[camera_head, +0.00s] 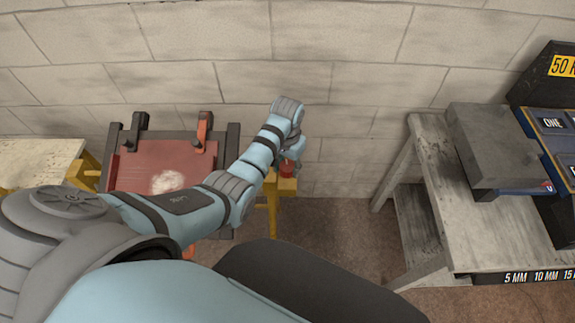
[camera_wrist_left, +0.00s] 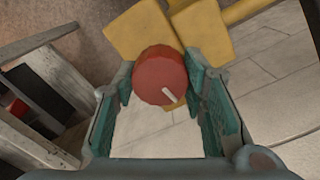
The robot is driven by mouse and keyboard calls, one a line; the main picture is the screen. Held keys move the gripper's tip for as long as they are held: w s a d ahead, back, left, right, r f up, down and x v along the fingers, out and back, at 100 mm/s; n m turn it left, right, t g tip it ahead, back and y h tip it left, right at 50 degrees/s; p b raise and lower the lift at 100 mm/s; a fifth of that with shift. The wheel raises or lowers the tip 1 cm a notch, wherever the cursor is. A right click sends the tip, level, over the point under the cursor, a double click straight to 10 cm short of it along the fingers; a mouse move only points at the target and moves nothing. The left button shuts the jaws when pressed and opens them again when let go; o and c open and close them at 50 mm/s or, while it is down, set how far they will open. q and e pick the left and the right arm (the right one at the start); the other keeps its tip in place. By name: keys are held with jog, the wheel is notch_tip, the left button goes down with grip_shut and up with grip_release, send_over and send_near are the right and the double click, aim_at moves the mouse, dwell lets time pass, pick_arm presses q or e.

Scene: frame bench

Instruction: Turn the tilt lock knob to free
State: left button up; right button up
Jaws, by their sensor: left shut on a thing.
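The tilt lock knob (camera_wrist_left: 160,76) is round and red with a short white pointer line, seen in the left wrist view at the end of a yellow frame part (camera_wrist_left: 142,32). In that view the line slants down to the right. My left gripper (camera_wrist_left: 161,88) has its teal fingers on both sides of the knob and is shut on it. In the head view a small part of the red knob (camera_head: 287,167) shows beneath my left wrist, on the yellow stand (camera_head: 286,186); the fingers are mostly hidden there. My right gripper does not show.
A dark frame with a red panel (camera_head: 140,170) stands left of the knob, partly behind my left arm. A pale bench top (camera_head: 35,160) is at far left. A grey worktable (camera_head: 445,190) with a grey block (camera_head: 500,140) stands right. Bare floor lies between.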

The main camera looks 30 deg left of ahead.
pick_arm(q)
jog(key=n, duration=0.7)
jog(key=shift+w+r, duration=0.1)
jog(key=shift+w, duration=0.05)
jog(key=n, duration=0.4)
jog(key=shift+n, duration=2.1)
jog(key=o, duration=1)
jog(key=shift+o, duration=0.8)
